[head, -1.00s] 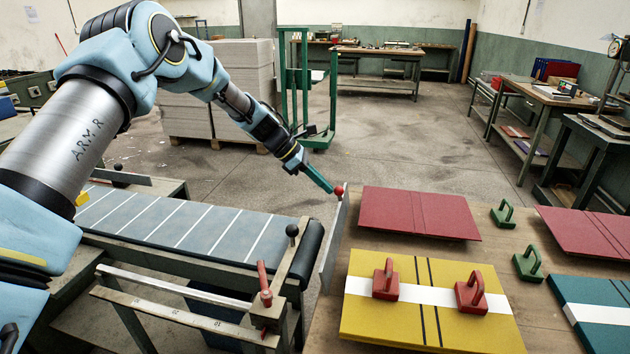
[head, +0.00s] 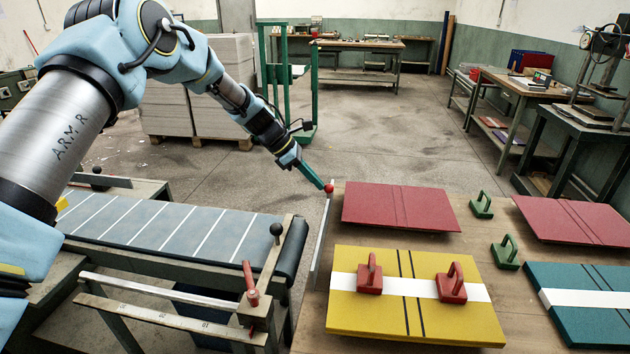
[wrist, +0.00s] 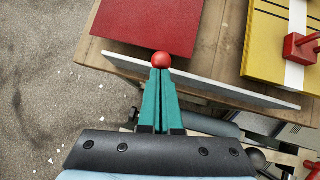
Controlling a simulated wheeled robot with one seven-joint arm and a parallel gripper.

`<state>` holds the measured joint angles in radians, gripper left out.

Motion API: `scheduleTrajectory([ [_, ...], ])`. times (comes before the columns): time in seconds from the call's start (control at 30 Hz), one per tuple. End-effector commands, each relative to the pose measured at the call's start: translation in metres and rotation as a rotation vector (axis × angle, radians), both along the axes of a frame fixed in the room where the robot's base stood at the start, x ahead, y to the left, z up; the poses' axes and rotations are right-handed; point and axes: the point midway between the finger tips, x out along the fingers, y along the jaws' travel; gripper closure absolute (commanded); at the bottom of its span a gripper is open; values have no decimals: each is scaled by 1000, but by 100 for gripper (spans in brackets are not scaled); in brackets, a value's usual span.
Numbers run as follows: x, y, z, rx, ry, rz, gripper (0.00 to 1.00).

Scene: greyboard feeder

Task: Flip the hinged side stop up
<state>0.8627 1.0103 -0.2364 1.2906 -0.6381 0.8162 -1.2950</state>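The side stop (head: 321,245) is a long, thin pale-grey plate along the left edge of the board table. In the wrist view the stop (wrist: 230,88) runs as a narrow strip beside the table edge. A red ball knob (head: 329,188) sits at its far end. My gripper (head: 323,186) comes down from the upper left, and its green fingers meet at the knob. In the wrist view the gripper (wrist: 162,68) has both fingertips closed against the knob (wrist: 162,60). The fingertips hide part of the knob. The stop's hinge is not clearly visible, and I cannot tell its exact tilt.
A conveyor (head: 160,228) with a red-handled lever (head: 250,283) lies left of the stop. On the table (head: 470,262), a red board (head: 400,205) and a yellow board (head: 415,315) with red-handled blocks lie close to it. Open floor lies behind.

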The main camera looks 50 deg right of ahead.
Motion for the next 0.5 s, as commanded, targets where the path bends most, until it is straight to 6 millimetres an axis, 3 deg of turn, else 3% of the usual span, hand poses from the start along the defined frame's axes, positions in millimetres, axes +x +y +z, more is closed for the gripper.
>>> scheduleTrajectory([
  [0.17, 0, 4, 3, -1, 6, -5, 100],
  [0.37, 20, 24, 13, -2, 1, -4, 100],
  [0.5, 33, 36, 38, -4, -3, -3, 100],
])
